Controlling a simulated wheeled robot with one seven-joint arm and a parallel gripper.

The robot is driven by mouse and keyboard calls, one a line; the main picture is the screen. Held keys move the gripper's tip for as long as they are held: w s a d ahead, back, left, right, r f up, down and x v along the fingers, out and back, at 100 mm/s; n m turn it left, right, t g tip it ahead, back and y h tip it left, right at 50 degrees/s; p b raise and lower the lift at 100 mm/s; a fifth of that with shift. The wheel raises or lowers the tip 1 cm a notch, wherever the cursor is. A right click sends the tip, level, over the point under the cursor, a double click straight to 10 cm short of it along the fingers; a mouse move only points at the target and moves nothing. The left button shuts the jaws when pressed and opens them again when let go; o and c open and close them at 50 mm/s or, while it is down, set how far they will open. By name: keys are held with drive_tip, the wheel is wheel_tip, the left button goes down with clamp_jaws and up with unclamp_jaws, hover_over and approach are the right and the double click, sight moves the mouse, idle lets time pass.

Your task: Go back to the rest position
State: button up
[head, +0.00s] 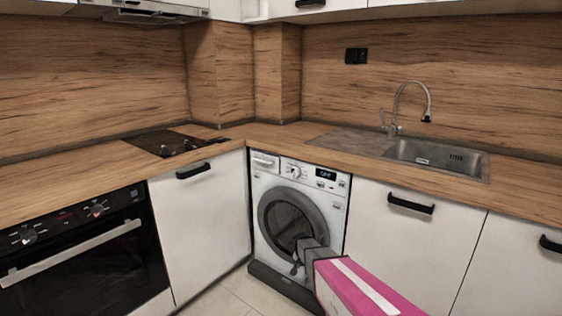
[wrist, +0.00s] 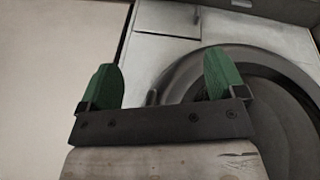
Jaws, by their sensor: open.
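My gripper (wrist: 163,82) shows in the wrist view with its two green fingers spread wide apart and nothing between them. It faces the upper left part of the washing machine (wrist: 165,50), beside the round door rim. In the head view my pink and grey arm reaches from the lower right toward the front of the washing machine (head: 272,178). The arm's end overlaps the lower right of the round door there, and the fingers are hard to make out. I cannot tell whether the gripper touches the machine.
The washing machine stands in the corner under the wooden worktop (head: 240,134). A white cabinet (head: 200,230) and a black oven (head: 85,265) are to its left. White cabinets with black handles (head: 410,205) are to its right, below a sink (head: 435,155). Some tiled floor (head: 222,300) is clear.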

drive_tip(key=s+d+r+n+g+y, duration=0.1)
drive_tip(key=s+d+r+n, duration=0.1)
drive_tip(key=s+r, duration=0.6)
drive_tip(key=s+d+r+n+g+y, duration=0.1)
drive_tip(key=s+d+r, duration=0.3)
drive_tip(key=s+r, duration=0.4)
drive_tip(key=s+n, duration=0.1)
drive_tip(key=s, duration=0.5)
drive_tip(key=shift+s+d+r+y, duration=0.15)
drive_tip(key=shift+d+r+y, duration=0.15)
drive_tip(key=shift+y, duration=0.1)
